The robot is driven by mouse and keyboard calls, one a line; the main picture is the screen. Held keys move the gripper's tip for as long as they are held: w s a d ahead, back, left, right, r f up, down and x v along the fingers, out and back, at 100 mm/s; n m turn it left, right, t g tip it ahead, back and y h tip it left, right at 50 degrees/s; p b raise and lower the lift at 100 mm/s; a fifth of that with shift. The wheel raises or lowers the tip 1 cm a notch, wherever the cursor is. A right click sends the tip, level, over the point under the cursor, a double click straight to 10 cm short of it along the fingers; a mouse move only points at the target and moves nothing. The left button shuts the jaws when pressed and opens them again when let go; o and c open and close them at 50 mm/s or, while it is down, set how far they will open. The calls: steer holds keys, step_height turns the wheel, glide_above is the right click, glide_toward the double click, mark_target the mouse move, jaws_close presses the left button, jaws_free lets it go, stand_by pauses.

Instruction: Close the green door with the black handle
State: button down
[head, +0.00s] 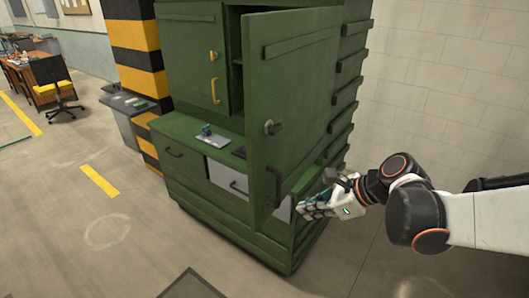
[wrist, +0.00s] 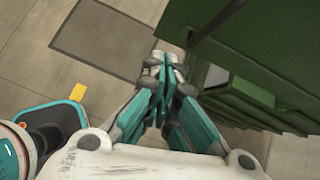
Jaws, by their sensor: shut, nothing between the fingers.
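The green door (head: 287,105) with the black handle (head: 277,187) stands wide open, swung out from the green cabinet (head: 193,60). A dark knob-like latch (head: 272,127) also sits on it. My gripper (head: 303,208) is at the right of the door's lower part, close to it in the head view; I cannot tell whether it touches. In the wrist view my gripper (wrist: 163,75) has its fingers together with nothing between them. A green panel edge (wrist: 208,22) lies just right of the fingertips there, probably the door.
The left cabinet door (head: 198,60) with a yellow handle (head: 214,90) is shut. Small items (head: 208,135) lie on the cabinet ledge. Drawers (head: 228,178) are below. A striped pillar (head: 135,50) stands to the left. Floor at the front left is clear, with a dark mat (head: 192,286).

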steer(key=w+m, duration=0.2)
steer(key=b, duration=0.3)
glide_toward(260, 206)
step_height(260, 206, down, 3)
steer(key=s+d, duration=0.1)
steer(key=w+a, duration=0.2)
steer(key=shift+a+f+t+y, duration=0.3)
steer(key=shift+f, duration=0.05)
steer(key=shift+w+a, duration=0.35)
steer(key=shift+a, duration=0.1)
